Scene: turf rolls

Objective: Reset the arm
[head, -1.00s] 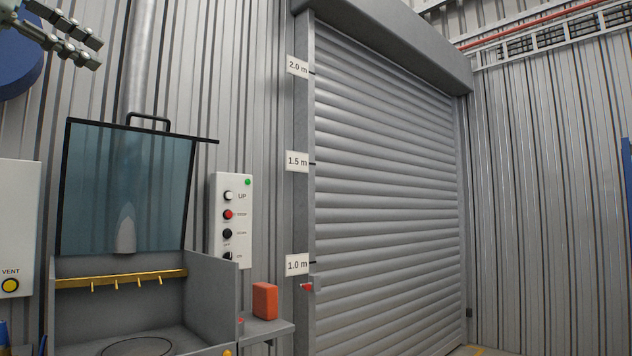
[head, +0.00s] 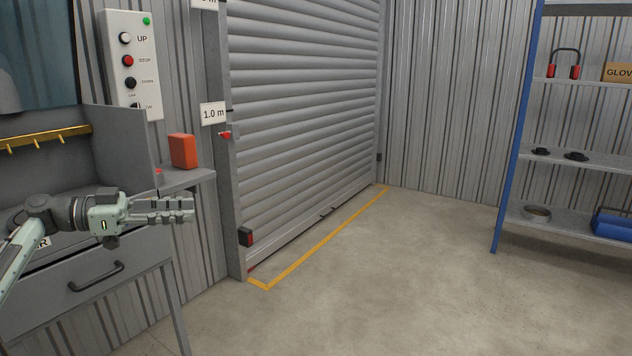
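My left gripper (head: 172,209) is at the left of the head view, with its fingers pointing right. Its two fingers lie side by side with a narrow gap between them, and nothing shows in the gap. It is in front of the grey bench, above the drawer handle (head: 97,277). The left forearm comes in from the lower left edge. My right gripper is not in view.
An orange box (head: 183,151) sits on a side shelf (head: 188,180) behind the gripper. A control panel (head: 129,65) hangs on the wall. The shutter door (head: 305,110) is down. A blue-post shelf rack (head: 513,130) stands right. The middle floor is clear.

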